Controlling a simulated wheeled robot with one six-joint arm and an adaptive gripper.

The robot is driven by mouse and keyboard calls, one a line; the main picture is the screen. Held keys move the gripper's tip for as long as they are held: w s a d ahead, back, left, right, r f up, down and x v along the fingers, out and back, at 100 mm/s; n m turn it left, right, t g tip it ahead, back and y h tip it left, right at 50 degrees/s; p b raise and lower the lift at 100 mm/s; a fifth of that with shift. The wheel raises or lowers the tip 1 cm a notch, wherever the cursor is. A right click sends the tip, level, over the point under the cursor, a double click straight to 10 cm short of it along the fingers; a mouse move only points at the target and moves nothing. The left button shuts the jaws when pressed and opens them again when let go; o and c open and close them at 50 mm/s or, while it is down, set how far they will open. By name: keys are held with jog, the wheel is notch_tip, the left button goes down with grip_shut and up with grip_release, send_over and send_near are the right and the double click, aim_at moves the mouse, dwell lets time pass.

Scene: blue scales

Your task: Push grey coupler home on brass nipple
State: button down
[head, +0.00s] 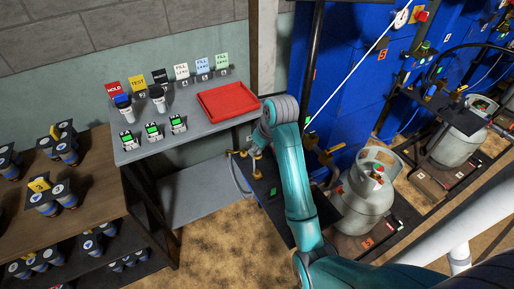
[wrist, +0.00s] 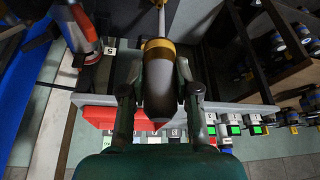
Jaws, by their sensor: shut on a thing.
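In the wrist view, my gripper (wrist: 158,98) is shut on the grey coupler (wrist: 158,85), a dark grey cylinder with a brass-coloured band (wrist: 158,46) at its far end. A thin pale rod or hose (wrist: 161,20) runs on from beyond that band. I cannot tell whether the band belongs to the coupler or to a fitting. In the head view, my gripper (head: 257,150) is beside the dark stand right of the grey bench, and the coupler is too small to make out. I cannot clearly pick out the brass nipple in either view.
A grey bench (head: 188,146) holds a red tray (head: 228,103), small green-screen scales and coloured signs. Grey gas cylinders (head: 367,195) stand on scales at the right, before blue panels (head: 345,95). A brown shelf (head: 85,180) with dark canisters is left. The floor between is partly clear.

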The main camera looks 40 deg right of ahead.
send_over(257, 170)
jog(key=shift+d+f, duration=0.1)
jog(key=shift+f, duration=2.7)
jog(key=shift+f, duration=2.05)
jog(key=c, duration=0.8)
grip_release()
jog(key=shift+o, duration=0.2)
jog(key=v, duration=0.7)
jog(key=shift+r, duration=0.2)
jog(key=shift+s, duration=0.15)
